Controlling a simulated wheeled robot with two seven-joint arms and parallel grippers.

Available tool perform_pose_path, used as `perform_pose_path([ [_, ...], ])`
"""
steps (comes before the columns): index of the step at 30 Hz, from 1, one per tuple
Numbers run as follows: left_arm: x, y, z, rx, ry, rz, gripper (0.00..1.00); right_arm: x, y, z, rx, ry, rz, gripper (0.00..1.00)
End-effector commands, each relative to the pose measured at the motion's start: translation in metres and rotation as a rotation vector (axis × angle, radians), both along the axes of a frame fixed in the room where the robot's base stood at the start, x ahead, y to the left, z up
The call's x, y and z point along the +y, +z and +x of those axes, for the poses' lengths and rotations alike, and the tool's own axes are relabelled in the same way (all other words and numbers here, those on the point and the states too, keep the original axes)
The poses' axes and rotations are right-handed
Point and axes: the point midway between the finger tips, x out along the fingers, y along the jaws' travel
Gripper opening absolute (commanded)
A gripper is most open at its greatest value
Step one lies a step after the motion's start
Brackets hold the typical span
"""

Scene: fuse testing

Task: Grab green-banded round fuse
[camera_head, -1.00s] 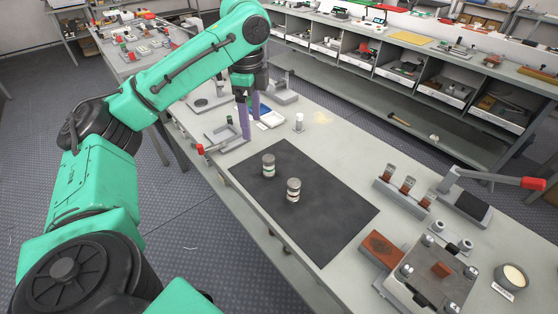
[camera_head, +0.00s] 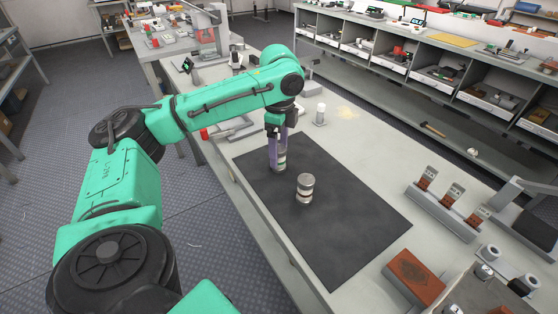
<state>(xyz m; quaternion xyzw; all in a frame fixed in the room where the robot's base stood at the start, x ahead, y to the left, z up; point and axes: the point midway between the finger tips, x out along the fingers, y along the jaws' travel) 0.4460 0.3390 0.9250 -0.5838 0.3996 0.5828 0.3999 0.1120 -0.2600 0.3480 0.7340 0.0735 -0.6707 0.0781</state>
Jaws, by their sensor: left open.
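The green-banded round fuse (camera_head: 281,164) stands upright on the black mat (camera_head: 345,225), partly hidden by my left gripper. My left gripper (camera_head: 278,164) points down over it, with its purple fingers open and low around the fuse. I cannot tell whether the fingers touch it. A second round fuse (camera_head: 305,188), silver with a pale brownish band, stands upright just to the right and nearer. My right gripper is out of view.
A small white-topped post (camera_head: 320,114) stands behind the mat. A rack with several brown-and-silver fuses (camera_head: 445,207) and a brick-red block (camera_head: 413,278) are at the right. The mat's front and right parts are clear.

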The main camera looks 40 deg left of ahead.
Motion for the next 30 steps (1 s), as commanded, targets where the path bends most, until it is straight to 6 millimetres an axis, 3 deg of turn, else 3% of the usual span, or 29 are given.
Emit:
perform_pose_path([
  [5,0.000,-0.033,0.000,0.003,-0.001,0.001,0.81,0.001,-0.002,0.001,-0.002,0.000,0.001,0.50],
  [12,0.000,-0.037,0.000,0.000,-0.001,0.000,0.81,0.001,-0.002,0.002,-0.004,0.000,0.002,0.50],
  [18,0.000,-0.037,0.000,0.000,-0.001,0.001,0.05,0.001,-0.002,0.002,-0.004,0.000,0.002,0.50],
  [19,0.000,-0.037,0.000,0.000,-0.001,0.001,0.00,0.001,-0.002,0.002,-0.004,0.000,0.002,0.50],
  [30,0.000,-0.030,0.001,-0.001,-0.001,0.000,0.00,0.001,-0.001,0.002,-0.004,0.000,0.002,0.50],
])
